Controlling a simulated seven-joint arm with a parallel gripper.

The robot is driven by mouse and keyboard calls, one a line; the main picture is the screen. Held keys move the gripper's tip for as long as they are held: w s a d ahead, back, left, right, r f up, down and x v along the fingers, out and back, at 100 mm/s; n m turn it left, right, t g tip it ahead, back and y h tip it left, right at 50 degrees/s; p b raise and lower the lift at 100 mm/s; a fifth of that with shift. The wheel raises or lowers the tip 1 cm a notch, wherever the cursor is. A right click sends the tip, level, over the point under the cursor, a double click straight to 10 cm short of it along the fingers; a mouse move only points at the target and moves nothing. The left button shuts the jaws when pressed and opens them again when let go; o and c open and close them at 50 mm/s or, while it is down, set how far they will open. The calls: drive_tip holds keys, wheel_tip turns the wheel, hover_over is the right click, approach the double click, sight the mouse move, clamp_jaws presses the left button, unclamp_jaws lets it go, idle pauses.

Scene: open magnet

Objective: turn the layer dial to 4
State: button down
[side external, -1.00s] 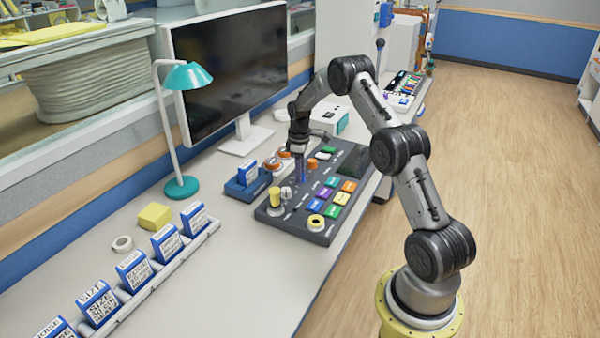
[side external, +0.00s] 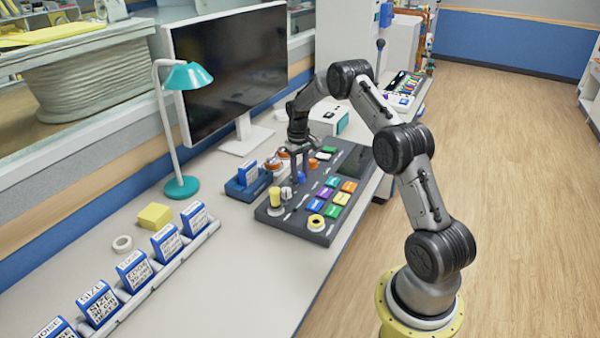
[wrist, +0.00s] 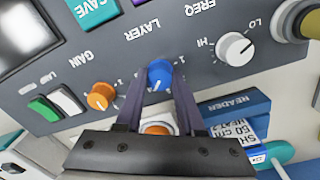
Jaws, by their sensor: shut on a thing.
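The layer dial (wrist: 159,75) is a blue knob with a white pointer mark, beside the upside-down word LAYER in the wrist view. Its pointer faces the bottom of that picture; the scale figures near it are mostly hidden or too small to read. My gripper (wrist: 158,80) is shut on the dial, one dark finger on each side. In the side view my gripper (side external: 299,178) points down at the dark control panel (side external: 292,216), and the dial is too small to make out between the fingers.
The orange gain knob (wrist: 102,96) is close to one finger, and the white frequency knob (wrist: 235,46) is on the other side. A monitor (side external: 230,70) and teal lamp (side external: 188,76) stand behind.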

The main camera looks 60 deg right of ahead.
drive_tip(key=shift+m, duration=0.5)
drive_tip(key=c, duration=0.5)
unclamp_jaws()
drive_tip(key=r, duration=1.4)
drive_tip(key=shift+w+a, duration=0.15)
drive_tip(key=shift+a, duration=0.05)
